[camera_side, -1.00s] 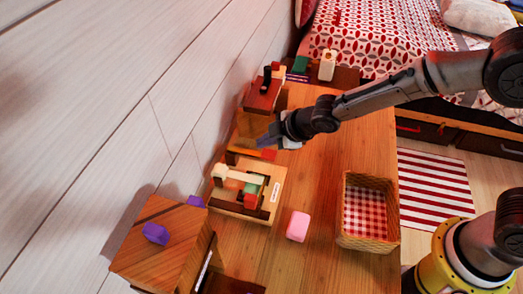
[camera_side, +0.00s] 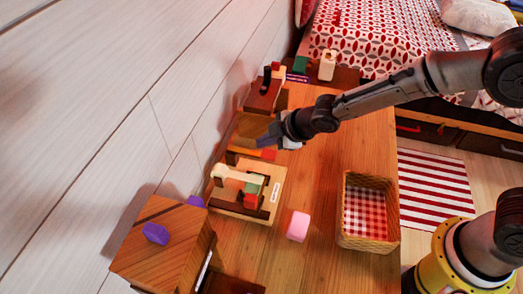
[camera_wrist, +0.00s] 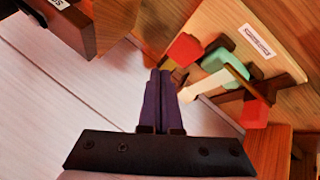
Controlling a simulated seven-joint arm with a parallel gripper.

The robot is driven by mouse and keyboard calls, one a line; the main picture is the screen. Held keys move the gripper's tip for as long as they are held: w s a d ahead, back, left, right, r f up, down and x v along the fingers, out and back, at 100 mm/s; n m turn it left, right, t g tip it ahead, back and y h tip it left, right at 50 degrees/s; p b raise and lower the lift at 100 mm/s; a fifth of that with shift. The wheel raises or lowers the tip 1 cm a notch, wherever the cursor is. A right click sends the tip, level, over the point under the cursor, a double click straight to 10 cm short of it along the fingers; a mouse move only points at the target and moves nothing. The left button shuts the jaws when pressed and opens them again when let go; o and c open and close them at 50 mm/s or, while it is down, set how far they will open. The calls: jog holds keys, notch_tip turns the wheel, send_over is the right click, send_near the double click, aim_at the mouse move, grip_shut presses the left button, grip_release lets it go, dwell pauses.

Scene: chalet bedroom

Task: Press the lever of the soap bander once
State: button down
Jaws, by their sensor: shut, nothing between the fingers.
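The soap bander (camera_side: 233,204) is a pale wooden board by the wall, with a label at its right edge. It carries a cream bar (camera_side: 241,175), a green piece (camera_side: 257,180) and a red block (camera_side: 250,200). A second red piece (camera_side: 268,155) shows at its far end. I cannot tell for certain which part is the lever. My gripper (camera_side: 264,141) is shut and empty, just beyond that red piece. In the wrist view, the shut fingers (camera_wrist: 160,76) are beside the red piece (camera_wrist: 185,48); whether they touch is unclear. The board (camera_wrist: 225,18) lies right of them.
A pink block (camera_side: 298,226) lies on the table right of the bander. A wicker basket (camera_side: 386,229) with checked lining stands further right. A wooden box (camera_side: 165,240) with a purple piece is in front. A dark wooden object (camera_side: 263,96) stands behind. Wall on the left.

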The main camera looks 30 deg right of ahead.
aim_at(267, 153)
jog(key=shift+f, duration=0.15)
dwell(0.7)
jog(key=shift+f, duration=0.3)
jog(key=shift+s+d+f, duration=0.15)
jog(key=shift+f, duration=0.7)
jog(key=shift+s+d+f, duration=0.1)
jog(key=shift+f, duration=0.75)
dwell(1.5)
jog(key=shift+w+a+r, duration=0.1)
jog(key=shift+r, duration=0.9)
jog(key=shift+w+a+r, duration=0.1)
jog(key=shift+r, duration=0.9)
jog(key=shift+r, duration=0.1)
jog(key=shift+w+a+r, duration=0.1)
jog(key=shift+r, duration=1.15)
jog(key=shift+w+a+r, duration=0.1)
jog(key=shift+r, duration=1.1)
